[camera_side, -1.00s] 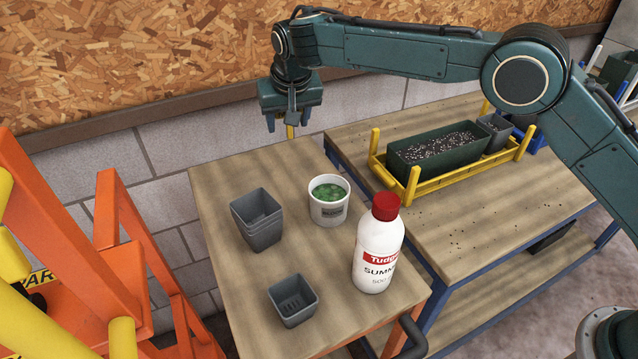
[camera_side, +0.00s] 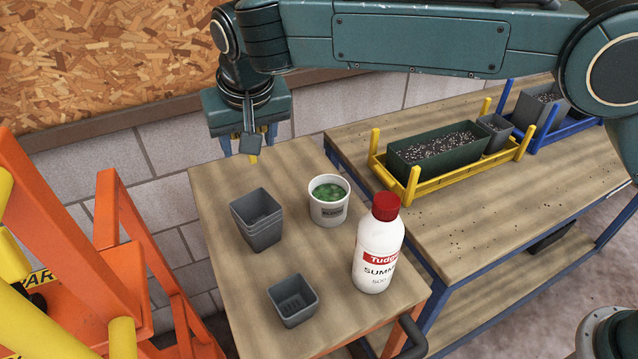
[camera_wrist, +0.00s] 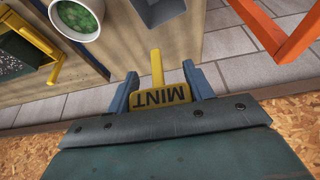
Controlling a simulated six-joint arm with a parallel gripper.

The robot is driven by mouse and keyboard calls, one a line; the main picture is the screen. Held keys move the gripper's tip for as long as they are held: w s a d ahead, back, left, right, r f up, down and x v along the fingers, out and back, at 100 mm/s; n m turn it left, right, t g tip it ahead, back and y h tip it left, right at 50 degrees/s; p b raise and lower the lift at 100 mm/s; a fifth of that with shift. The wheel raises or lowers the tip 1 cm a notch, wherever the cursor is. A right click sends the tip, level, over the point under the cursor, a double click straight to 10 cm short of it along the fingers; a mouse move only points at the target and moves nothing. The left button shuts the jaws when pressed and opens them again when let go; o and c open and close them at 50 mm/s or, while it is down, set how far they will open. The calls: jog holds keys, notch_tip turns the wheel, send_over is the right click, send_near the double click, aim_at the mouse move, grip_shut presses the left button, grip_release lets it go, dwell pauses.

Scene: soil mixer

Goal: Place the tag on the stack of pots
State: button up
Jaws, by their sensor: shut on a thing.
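The yellow tag (camera_wrist: 159,92), marked MINT, is held in my gripper (camera_wrist: 160,88), with its narrow stem pointing away from the jaws in the wrist view. In the side view my gripper (camera_side: 246,145) is shut on the tag, over the far left edge of the near table, and the stem tip (camera_side: 254,158) shows below it. The stack of pots (camera_side: 257,220), dark grey, square and nested, stands upright on the table, below and in front of my gripper. The stack also shows in part at the top of the wrist view (camera_wrist: 157,10). The tag is apart from the stack.
A white tub with green contents (camera_side: 329,203) stands right of the stack. A white bottle with a red cap (camera_side: 379,250) and a single grey pot (camera_side: 293,303) are nearer. A yellow rack (camera_side: 440,181) holds a green planter on the right table. An orange frame (camera_side: 120,225) stands left.

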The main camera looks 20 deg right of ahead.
jog(key=shift+s+a+r, duration=0.5)
jog(key=shift+s+a, duration=0.25)
jog(key=shift+s, duration=0.4)
send_near(251, 196)
jog(key=shift+x, duration=2.5)
jog(key=shift+f, duration=0.1)
jog(key=o, duration=0.9)
jog(key=shift+o, duration=0.2)
jog(key=v, duration=1.2)
